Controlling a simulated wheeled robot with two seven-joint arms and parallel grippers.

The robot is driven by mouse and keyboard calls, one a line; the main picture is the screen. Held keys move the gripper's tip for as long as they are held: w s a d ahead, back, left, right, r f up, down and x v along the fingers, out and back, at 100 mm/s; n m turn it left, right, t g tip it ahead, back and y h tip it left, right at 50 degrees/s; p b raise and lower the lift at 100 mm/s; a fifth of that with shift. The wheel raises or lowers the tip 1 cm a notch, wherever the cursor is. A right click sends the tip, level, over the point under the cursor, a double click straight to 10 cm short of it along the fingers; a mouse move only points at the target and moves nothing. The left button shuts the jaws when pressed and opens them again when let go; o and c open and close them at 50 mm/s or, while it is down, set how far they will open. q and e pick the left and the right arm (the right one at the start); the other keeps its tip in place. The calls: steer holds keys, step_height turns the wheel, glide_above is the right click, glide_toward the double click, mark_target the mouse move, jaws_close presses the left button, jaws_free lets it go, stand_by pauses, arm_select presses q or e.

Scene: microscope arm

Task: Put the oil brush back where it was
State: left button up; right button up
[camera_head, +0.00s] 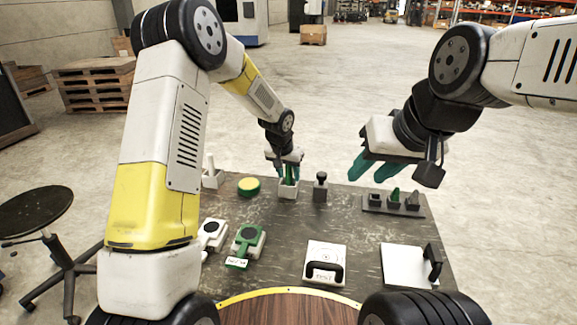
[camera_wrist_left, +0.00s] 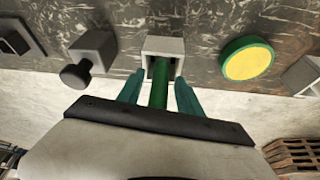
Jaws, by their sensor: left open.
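The oil brush, its green handle upright (camera_wrist_left: 160,82), stands with its lower end inside a small pale square holder (camera_wrist_left: 163,46). In the head view the holder (camera_head: 288,190) is at the far edge of the table. My left gripper (camera_head: 288,172) is over it, and in the left wrist view its teal fingers (camera_wrist_left: 158,92) are on either side of the handle, open, with gaps showing. The brush's lower end is hidden in the holder. My right gripper (camera_head: 367,174) hangs above the far right of the table, its fingers apart and empty.
A round yellow-topped green tin (camera_head: 249,187) is left of the holder and a dark knobbed block (camera_head: 320,187) is right of it. A dark rack (camera_head: 393,204) stands at the right. Several devices and white plates lie nearer on the dark table (camera_head: 285,226).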

arm_select(q)
steer(key=v, duration=1.2)
steer(key=s+a+r+n, duration=0.1)
steer(key=s+a+r, duration=0.7)
steer(key=s+r, duration=0.4)
steer(key=s+a+n+t, duration=0.1)
steer(key=s+a, duration=0.1)
steer(key=s, duration=0.7)
steer(key=s+a+n+t, duration=0.1)
steer(key=s+a, duration=0.1)
steer(key=s, duration=0.7)
steer(key=shift+s+a+r+h, duration=0.2)
steer(key=shift+s+a+h, duration=0.05)
steer(key=shift+s+h, duration=0.1)
